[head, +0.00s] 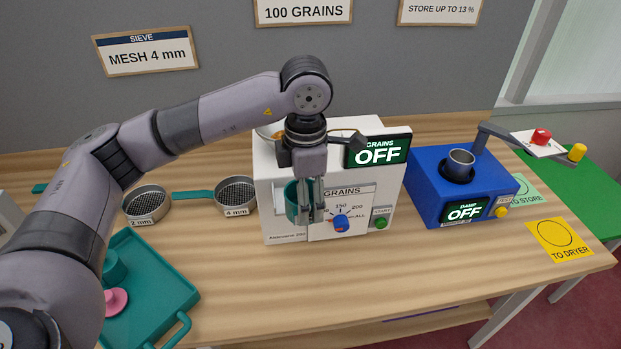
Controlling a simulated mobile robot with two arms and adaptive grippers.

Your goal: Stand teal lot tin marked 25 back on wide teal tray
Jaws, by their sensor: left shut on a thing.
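My left gripper (312,215) points down in front of the white counting machine and is shut on a teal tin (292,200). The tin is upright, partly hidden by the fingers, and its marking cannot be read. It is in front of the machine's left side; whether it touches the machine I cannot tell. The wide teal tray (165,276) lies on the bench at the lower left, partly behind my left arm. Another teal tin (115,265) and a pink knobbed piece (116,299) are on it. My right gripper is not in view.
The white machine (272,226) reads OFF. A blue damp meter (429,192), also OFF, stands right of it. A 2 mm sieve (146,202) and a 4 mm sieve (236,193) lie left of the machine. The front middle of the wooden bench (300,290) is clear.

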